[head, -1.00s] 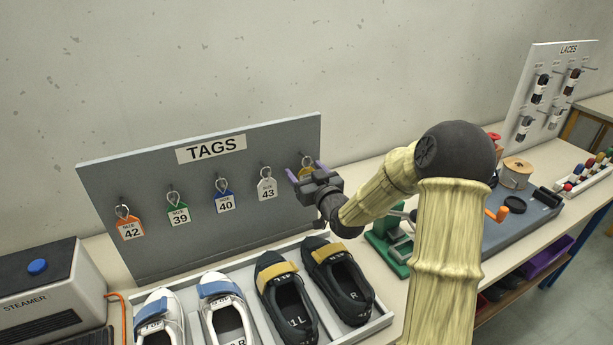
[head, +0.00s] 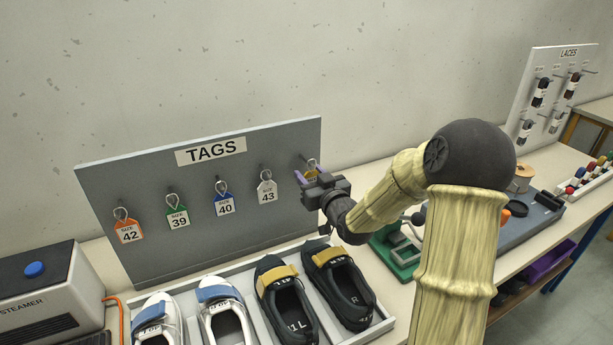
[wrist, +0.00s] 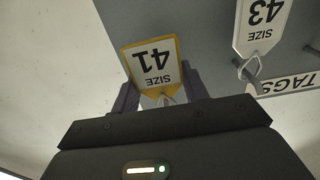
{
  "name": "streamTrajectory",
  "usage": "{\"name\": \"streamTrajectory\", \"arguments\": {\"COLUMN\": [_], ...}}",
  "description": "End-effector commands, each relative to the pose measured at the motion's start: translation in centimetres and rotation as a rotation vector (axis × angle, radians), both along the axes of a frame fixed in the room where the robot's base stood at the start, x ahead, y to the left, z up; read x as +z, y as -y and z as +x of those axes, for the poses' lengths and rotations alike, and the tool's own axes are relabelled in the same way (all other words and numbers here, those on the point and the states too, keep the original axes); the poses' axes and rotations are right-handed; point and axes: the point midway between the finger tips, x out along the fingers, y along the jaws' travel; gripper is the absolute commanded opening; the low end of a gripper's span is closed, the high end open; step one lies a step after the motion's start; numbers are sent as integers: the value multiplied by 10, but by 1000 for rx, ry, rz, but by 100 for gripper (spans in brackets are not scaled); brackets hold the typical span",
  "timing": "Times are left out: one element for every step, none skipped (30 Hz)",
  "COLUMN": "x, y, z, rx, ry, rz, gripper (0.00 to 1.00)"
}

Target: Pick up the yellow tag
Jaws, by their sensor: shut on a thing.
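The yellow-edged tag (head: 312,162), marked size 41, is at the right end of the grey tag board (head: 150,210), mostly hidden behind my gripper in the head view. In the wrist view the tag (wrist: 153,66) shows upside down, with its ring end between the two purple fingers. My gripper (wrist: 160,95) is shut on it near that end. In the head view my gripper (head: 309,174) is close to the board. I cannot tell whether the ring is still on its hook.
A white size 43 tag (head: 267,191) hangs just left of my gripper, with blue, green and orange tags further left. A tray (head: 385,320) of shoes lies below the board. A green tool (head: 396,258) stands below my forearm.

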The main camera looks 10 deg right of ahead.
Motion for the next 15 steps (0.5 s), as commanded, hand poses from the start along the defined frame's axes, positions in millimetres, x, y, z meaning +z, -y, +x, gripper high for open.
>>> {"name": "streamTrajectory", "arguments": {"x": [-2, -2, -3, -2, -2, -2, -2, -2, -2, -2, -2, -2, -2, -2, -2], "y": [4, 6, 8, 10, 12, 14, 17, 19, 21, 23, 24, 26, 28, 30, 32], "z": [-12, -20, -30, -38, -47, -57, -65, -73, -82, -89, -96, -106, -112, -119, -128], "rx": [-3, -3, -2, -3, -3, -2, -3, -4, -3, -4, -3, -3, -4, -4, -4], "ry": [1, 1, 1, 2, 1, 1, 1, 1, 2, 1, 1, 1, 1, 1, 2], "rz": [-4, -4, -3, -5, -4, -3, -5, -4, -4, -4, -4, -2, -4, -4, -3], "gripper": [22, 22, 22, 22, 22, 22, 22, 22, 22, 22, 22, 22, 22, 22, 22]}}
